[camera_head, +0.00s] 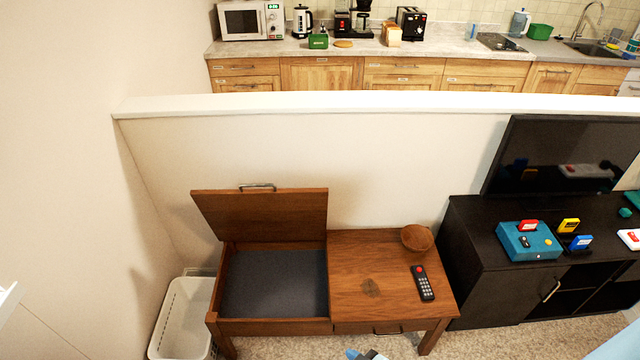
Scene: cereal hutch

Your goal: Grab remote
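The remote (422,283) is dark with light buttons and a red spot at its far end. It lies on the closed right part of the wooden table (350,255), near the right edge, with nothing touching it from above. A small blue and grey piece at the bottom edge appears to be the tip of my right gripper (366,354). It is in front of the table, apart from the remote, and mostly cut off, so its opening cannot be told.
A brown bowl (417,238) stands just behind the remote. The table's left compartment (270,285) is empty, its hinged lid (262,213) raised. A white basket (184,320) stands left. A black TV stand (490,285) with a teal console (529,241) stands close right.

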